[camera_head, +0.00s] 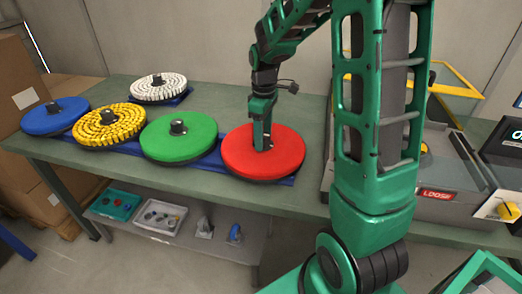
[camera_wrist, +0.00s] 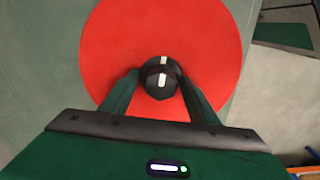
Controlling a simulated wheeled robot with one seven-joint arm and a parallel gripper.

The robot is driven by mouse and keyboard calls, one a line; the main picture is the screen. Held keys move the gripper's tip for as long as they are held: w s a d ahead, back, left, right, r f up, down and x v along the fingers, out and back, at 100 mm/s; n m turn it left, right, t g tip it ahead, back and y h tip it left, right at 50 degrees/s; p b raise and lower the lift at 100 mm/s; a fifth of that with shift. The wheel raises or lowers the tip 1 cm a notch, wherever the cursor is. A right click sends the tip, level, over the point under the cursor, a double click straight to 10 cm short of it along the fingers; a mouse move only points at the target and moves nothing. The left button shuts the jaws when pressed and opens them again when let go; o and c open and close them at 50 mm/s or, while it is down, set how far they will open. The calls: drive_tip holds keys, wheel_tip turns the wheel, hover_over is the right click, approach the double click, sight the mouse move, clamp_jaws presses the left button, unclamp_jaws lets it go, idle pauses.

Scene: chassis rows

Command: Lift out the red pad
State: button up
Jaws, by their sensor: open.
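The red pad (camera_head: 285,155) is a round disc with a dark rim underneath, lying at the right end of a row on a blue strip on the green table. In the wrist view the red pad (camera_wrist: 120,50) fills the upper middle, with a dark knob (camera_wrist: 160,78) with a white mark at its centre. My gripper (camera_head: 263,146) points down over the middle of the red pad. In the wrist view my gripper (camera_wrist: 160,82) is open, with one finger on each side of the knob. I cannot tell whether the fingers touch the knob.
Green (camera_head: 200,136), yellow (camera_head: 110,133) and blue (camera_head: 40,118) pads lie left of the red pad. A white pad (camera_head: 160,91) lies behind them. A grey machine (camera_head: 435,170) with a LOOSE label stands at the right. A lower shelf (camera_head: 225,240) holds trays and small parts.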

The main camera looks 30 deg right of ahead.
clamp_jaws()
idle(0.4)
